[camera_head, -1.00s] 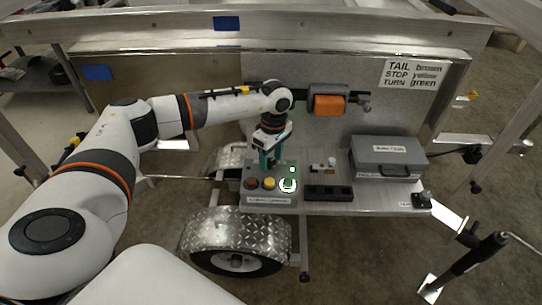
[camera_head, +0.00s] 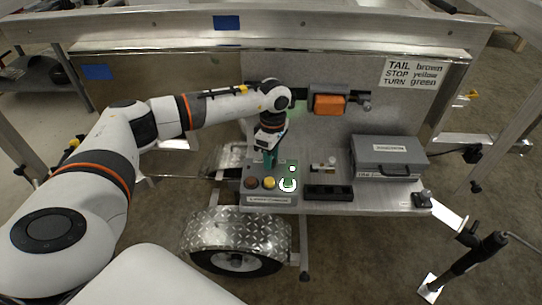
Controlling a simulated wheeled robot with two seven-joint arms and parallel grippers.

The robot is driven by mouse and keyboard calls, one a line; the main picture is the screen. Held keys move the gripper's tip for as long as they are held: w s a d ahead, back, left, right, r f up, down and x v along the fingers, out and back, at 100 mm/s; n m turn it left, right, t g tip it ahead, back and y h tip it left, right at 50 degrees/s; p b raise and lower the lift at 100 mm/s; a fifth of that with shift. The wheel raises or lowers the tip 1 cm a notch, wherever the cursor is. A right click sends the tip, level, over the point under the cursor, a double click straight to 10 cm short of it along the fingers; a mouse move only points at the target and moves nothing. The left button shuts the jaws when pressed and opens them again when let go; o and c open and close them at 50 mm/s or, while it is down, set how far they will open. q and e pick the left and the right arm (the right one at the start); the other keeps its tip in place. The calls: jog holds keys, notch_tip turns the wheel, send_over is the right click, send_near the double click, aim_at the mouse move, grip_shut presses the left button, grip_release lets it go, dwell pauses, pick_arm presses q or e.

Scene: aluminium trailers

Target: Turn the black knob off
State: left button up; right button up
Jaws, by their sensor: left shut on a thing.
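A grey control box (camera_head: 269,200) sits on the trailer's deck, left of centre. Its top carries a dark red button (camera_head: 250,183), a yellow button (camera_head: 269,183) and a lit green button (camera_head: 287,185) with a white ring. My left gripper (camera_head: 269,160) points down at the back of the box top, its teal fingers shut. The black knob is hidden at the fingers, so I cannot make out its turn. My right gripper is not in the view.
A grey case (camera_head: 388,157) stands at the right of the deck. A black switch strip (camera_head: 329,192) and a small panel (camera_head: 323,168) lie between it and the control box. An orange box (camera_head: 328,104) is on the upright panel behind. A diamond-plate fender (camera_head: 237,232) is below.

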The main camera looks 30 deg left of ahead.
pick_arm(q)
jog(key=n, duration=0.3)
jog(key=shift+a+n, duration=0.1)
jog(key=shift+n, duration=0.2)
jog(key=n, duration=0.3)
jog(key=shift+r+n+h, duration=0.1)
jog(key=shift+n+h, duration=0.2)
jog(key=n+p, duration=0.1)
jog(key=n, duration=0.3)
jog(key=shift+n+t, duration=0.3)
jog(key=shift+n+p, duration=0.4)
jog(key=shift+n, duration=1.3)
jog(key=shift+a, duration=0.1)
jog(key=o, duration=1)
jog(key=shift+s, duration=0.1)
jog(key=shift+c, duration=0.2)
